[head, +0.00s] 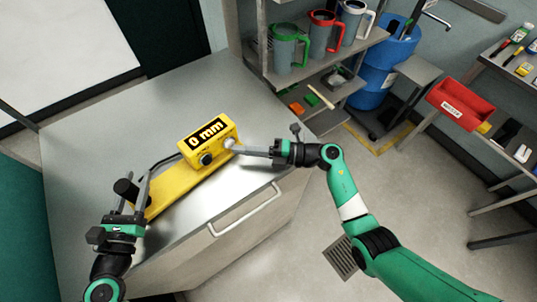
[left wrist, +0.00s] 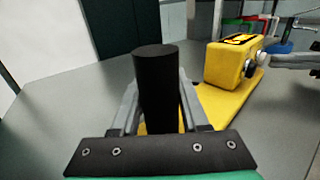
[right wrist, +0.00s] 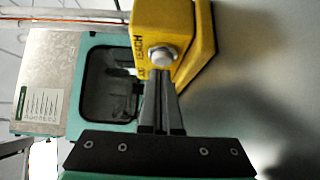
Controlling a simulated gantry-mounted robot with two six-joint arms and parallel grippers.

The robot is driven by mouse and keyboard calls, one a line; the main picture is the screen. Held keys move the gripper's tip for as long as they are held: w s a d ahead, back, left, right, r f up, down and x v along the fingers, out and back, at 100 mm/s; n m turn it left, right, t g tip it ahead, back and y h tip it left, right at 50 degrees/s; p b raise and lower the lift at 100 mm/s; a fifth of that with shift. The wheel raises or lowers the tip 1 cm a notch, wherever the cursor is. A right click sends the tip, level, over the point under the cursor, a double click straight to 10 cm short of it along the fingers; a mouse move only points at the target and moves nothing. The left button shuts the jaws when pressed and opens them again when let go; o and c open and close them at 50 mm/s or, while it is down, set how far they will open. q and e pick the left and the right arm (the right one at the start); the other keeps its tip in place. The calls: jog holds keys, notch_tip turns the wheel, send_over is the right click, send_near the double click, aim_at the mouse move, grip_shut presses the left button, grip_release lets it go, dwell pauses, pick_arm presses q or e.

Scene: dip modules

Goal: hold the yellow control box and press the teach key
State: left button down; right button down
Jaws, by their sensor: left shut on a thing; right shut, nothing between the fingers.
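The yellow control box (head: 190,154) stands on the grey cabinet top, its display reading "0 mm" and a dark round knob on its front. It shows in the left wrist view (left wrist: 229,65) at the right. A black upright post (head: 126,189) rises from the left end of its yellow base. My left gripper (head: 132,187) is shut around this post (left wrist: 155,85). The silver teach key (right wrist: 163,56) sits on the box's end face below a partly visible label. My right gripper (right wrist: 161,80) is shut and empty, tips at the key; contact is unclear.
The bare cabinet top (head: 95,125) leaves room behind and left of the box. A cabinet handle (head: 245,210) is on the front. A shelf with several mugs (head: 322,35) stands behind. A red bin (head: 460,104) and blue barrel (head: 378,75) are at right.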

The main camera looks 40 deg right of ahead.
jog(key=s, duration=0.3)
jog(key=shift+d, duration=0.15)
jog(key=v, duration=1)
jog(key=shift+s, duration=0.25)
pick_arm(q)
jog(key=shift+c, duration=1.7)
grip_release()
pick_arm(e)
jog(key=shift+r, duration=0.1)
